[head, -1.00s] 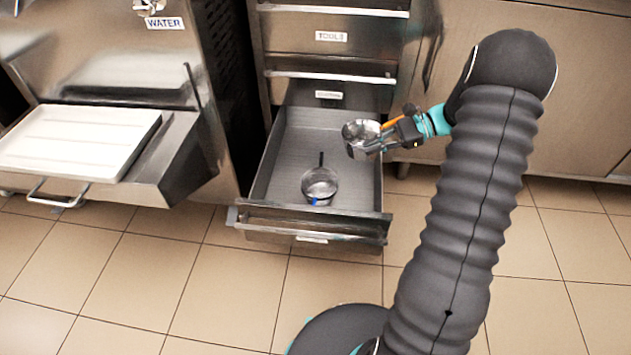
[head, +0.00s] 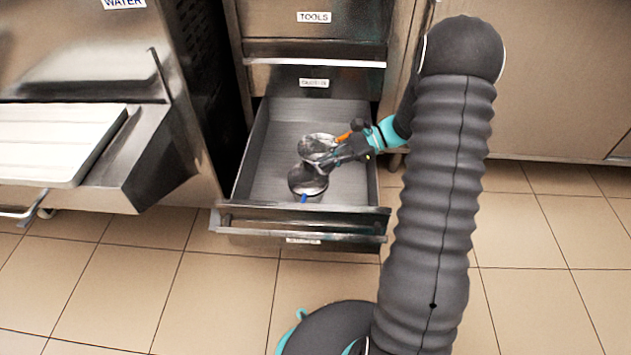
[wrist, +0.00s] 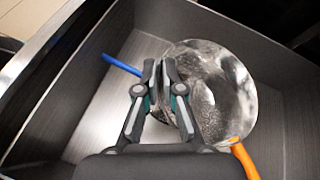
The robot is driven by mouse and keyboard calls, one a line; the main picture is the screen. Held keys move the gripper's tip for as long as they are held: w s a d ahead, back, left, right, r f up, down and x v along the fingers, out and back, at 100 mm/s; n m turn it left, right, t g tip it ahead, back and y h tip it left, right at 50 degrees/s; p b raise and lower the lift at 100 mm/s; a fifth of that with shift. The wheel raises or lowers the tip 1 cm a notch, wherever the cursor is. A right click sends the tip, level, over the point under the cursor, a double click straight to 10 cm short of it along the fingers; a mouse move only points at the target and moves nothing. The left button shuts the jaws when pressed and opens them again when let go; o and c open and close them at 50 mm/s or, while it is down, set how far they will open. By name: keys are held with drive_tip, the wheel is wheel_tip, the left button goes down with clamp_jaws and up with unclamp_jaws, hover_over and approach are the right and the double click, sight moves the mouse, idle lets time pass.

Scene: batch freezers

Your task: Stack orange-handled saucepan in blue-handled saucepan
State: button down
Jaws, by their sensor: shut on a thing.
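The orange-handled saucepan (head: 317,143) is a small shiny metal pan, held over the open drawer. My gripper (head: 325,160) is shut on its rim; the wrist view shows the fingers (wrist: 163,75) at the left side of this pan (wrist: 222,85), with its orange handle (wrist: 244,158) at lower right. The blue-handled saucepan (head: 308,182) is in the drawer toward its front, with its blue handle (head: 303,198) toward the drawer front. The held pan appears just behind it and overlaps its back part in the head view. In the wrist view only the blue handle (wrist: 121,64) shows clearly.
The open grey drawer (head: 262,165) has walls around both pans and a metal front (head: 300,222). Its floor is otherwise clear. A TOOLS drawer (head: 314,17) is shut above. A white tray (head: 60,140) lies on a ledge at left.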

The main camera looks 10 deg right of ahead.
sight(315, 170)
drive_tip(key=x, duration=0.4)
drive_tip(key=shift+s+f, duration=0.3)
drive_tip(key=shift+f+b, duration=0.55)
drive_tip(key=shift+f, duration=1.4)
drive_tip(key=shift+f, duration=0.4)
drive_tip(key=shift+f+b, duration=0.2)
drive_tip(key=shift+b, duration=0.2)
drive_tip(key=c, duration=1.3)
unclamp_jaws()
